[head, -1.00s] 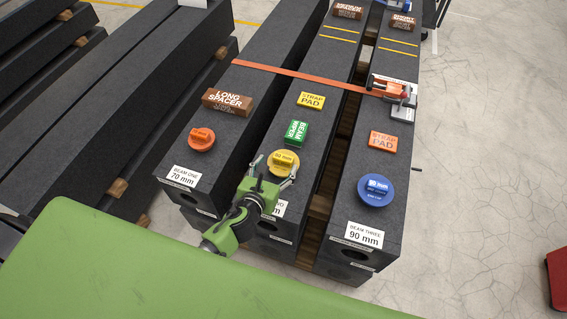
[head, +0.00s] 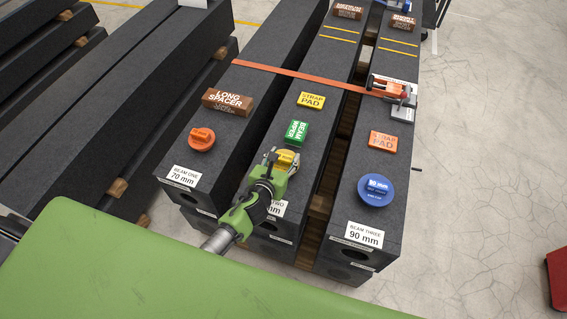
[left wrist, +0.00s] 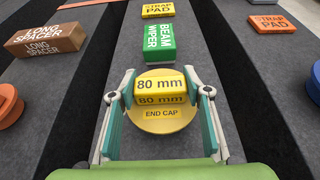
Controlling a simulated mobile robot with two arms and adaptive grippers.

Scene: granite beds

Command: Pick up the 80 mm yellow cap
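The yellow 80 mm cap (head: 284,167) sits on the near end of the middle beam (head: 314,146). It has a round yellow disc and a raised block marked 80 mm, which also shows in the left wrist view (left wrist: 160,90). My left gripper (head: 283,158) is over the cap from the near side. In the left wrist view its two fingers (left wrist: 161,88) stand on either side of the raised block, with no clear gap between pads and block. The cap looks still seated on the beam. My right gripper is in neither view.
A green beam wiper (head: 297,132) lies just beyond the cap, and a yellow strap pad (head: 311,100) further back. The orange cap (head: 201,139) is on the left beam, the blue cap (head: 376,189) on the right beam. An orange strap (head: 290,73) crosses the beams.

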